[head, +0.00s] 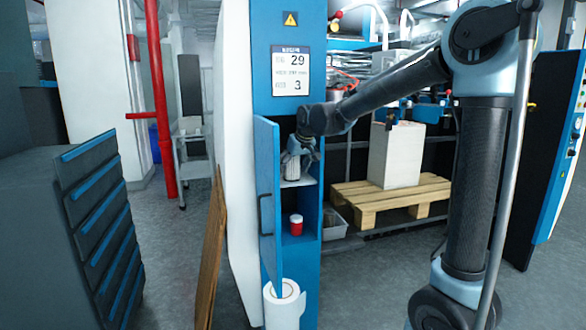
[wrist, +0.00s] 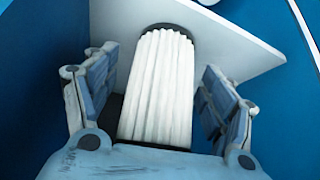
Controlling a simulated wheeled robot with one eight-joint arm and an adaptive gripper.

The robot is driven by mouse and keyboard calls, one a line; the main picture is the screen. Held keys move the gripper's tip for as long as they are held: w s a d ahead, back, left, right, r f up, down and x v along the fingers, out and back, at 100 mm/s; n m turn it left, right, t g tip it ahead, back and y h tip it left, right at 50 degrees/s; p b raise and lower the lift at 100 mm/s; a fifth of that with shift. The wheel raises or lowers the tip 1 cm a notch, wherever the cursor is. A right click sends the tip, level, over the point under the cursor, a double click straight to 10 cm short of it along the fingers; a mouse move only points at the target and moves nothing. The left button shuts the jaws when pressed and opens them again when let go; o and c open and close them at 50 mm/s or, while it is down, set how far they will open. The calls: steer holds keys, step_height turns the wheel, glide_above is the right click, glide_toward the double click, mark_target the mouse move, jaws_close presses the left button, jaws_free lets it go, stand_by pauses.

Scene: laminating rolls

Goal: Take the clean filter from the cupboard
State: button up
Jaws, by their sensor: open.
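The clean filter (wrist: 160,85) is a white pleated cylinder with a dark end cap. It stands on the pale upper shelf (wrist: 245,62) of the blue cupboard (head: 312,225), whose door (head: 267,190) is swung open. In the head view the filter (head: 292,170) shows just below my gripper (head: 297,152). In the wrist view my gripper is open, with one finger on each side of the filter. Gaps show between the filter and both fingers. The filter's lower end is hidden behind my gripper's body.
A red jar with a white lid (head: 296,224) stands in the compartment below. A white roll (head: 284,300) stands on the floor at the cupboard's foot. A wooden pallet (head: 390,203) with a pale block is to the right. A brown board (head: 211,250) leans at left.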

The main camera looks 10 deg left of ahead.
steer(key=shift+w+a+f, duration=0.15)
steer(key=shift+f, duration=0.25)
steer(key=c, duration=1.1)
steer(key=shift+c, duration=0.2)
steer(key=shift+r, duration=0.85)
steer(key=s+d, duration=1.2)
steer(key=s, duration=0.1)
steer(key=shift+d, duration=0.15)
